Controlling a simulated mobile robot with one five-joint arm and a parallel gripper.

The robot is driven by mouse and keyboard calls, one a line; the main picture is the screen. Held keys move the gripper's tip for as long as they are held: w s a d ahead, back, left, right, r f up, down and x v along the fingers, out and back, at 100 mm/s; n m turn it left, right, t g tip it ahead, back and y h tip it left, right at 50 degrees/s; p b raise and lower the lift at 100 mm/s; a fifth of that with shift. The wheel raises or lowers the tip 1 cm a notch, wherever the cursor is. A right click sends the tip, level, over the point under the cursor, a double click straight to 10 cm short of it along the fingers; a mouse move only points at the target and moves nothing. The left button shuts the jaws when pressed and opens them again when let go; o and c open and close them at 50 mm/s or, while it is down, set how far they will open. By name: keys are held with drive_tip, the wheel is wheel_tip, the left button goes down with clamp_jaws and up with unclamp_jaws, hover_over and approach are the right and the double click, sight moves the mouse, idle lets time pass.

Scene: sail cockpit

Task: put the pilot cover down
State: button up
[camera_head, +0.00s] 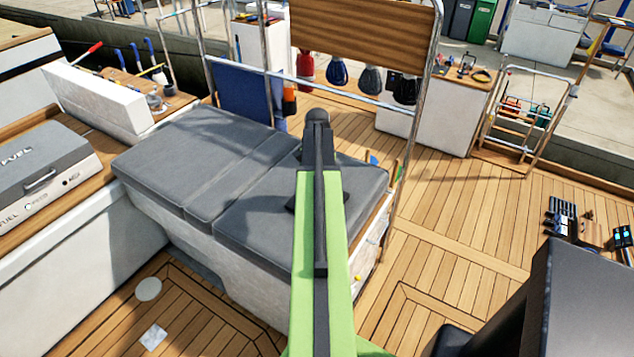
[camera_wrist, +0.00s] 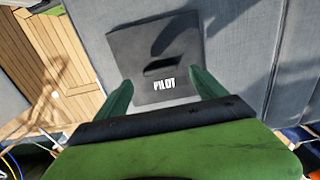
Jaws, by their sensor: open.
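The pilot cover (camera_wrist: 152,44) is a dark grey square plate with a slot-like handle and white "PILOT" lettering. In the wrist view it appears to lie flat on the grey seat cushion (camera_wrist: 240,60). My gripper (camera_wrist: 160,78) is open, its two green fingers apart on either side of the lettering at the cover's near part. I cannot tell whether the fingertips touch the cover. In the head view my green arm reaches over the cushion (camera_head: 240,215) and hides most of the cover; only a dark edge shows beside the arm.
A grey FUEL box (camera_head: 45,165) stands on the left bench. A metal frame with a wooden panel (camera_head: 365,35) rises behind the cushions. Wooden deck (camera_head: 460,215) lies open to the right. A dark block (camera_head: 590,300) fills the lower right corner.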

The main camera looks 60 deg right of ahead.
wheel_tip(320, 180, up, 6)
drive_tip(key=p, duration=0.4)
drive_tip(key=shift+r+p, duration=0.25)
drive_tip(key=shift+p, duration=0.15)
drive_tip(key=w+a+n, duration=0.3)
drive_tip(key=w+a, duration=0.3)
drive_tip(key=a, duration=0.4)
drive_tip(key=w+a+n, duration=0.3)
drive_tip(key=w+a, duration=0.2)
drive_tip(key=a, duration=0.4)
drive_tip(key=w+a+n, duration=0.3)
drive_tip(key=w+a, duration=0.3)
drive_tip(key=a, duration=0.4)
drive_tip(key=a+n, duration=0.9)
drive_tip(key=a, duration=1.8)
drive_tip(key=shift+w, duration=0.4)
